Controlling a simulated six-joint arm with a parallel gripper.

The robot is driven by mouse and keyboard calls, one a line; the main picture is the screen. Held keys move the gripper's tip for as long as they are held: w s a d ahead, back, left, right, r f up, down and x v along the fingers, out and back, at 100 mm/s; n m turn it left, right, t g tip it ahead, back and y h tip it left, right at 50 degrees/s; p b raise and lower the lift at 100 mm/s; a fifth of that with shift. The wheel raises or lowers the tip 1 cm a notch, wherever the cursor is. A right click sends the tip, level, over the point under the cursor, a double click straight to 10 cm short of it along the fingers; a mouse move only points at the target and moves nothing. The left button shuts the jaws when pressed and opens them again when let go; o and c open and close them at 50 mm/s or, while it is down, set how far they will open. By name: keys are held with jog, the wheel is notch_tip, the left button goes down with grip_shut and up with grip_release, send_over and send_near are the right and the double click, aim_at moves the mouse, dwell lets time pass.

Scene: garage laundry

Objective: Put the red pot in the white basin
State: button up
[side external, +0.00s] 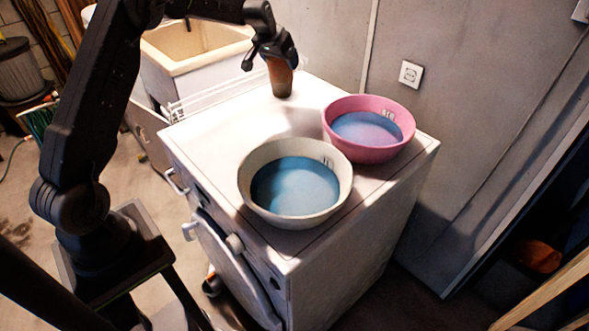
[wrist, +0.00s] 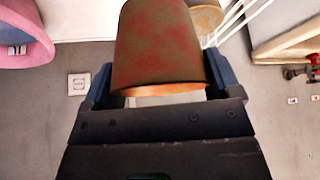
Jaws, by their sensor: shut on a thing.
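The red pot (side external: 280,78) is a small, weathered reddish-brown pot. My gripper (side external: 272,52) is shut on it and holds it above the back part of the white machine's top. In the wrist view the pot (wrist: 160,45) sits between the two fingers of my gripper (wrist: 160,82), with a paler orange rim facing the camera. The white basin (side external: 252,208) stands on the front part of the machine top and has a blue inside. The pot is behind the basin and apart from it.
A pink basin (side external: 367,154) with a blue inside stands at the right, close to the white basin. Both are on the white machine (side external: 225,120). A sink (side external: 190,66) and a white wire rack (side external: 205,100) are behind. A wall with a socket (side external: 411,74) is at the right.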

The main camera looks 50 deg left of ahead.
jog(key=s+d+m+h, duration=0.2)
jog(key=s+d+m, duration=0.2)
jog(key=d, duration=0.4)
jog(key=s+d+m+h, duration=0.2)
jog(key=s+d+m, duration=0.25)
jog(key=d, duration=0.35)
jog(key=m+g+h, duration=0.3)
jog(key=m, duration=0.5)
send_over(296, 183)
jog(key=shift+f, duration=5.05)
jog(key=o, duration=0.4)
jog(key=shift+f+g, duration=0.2)
jog(key=shift+g, duration=0.1)
jog(key=shift+o, duration=1.1)
jog(key=shift+r, duration=0.1)
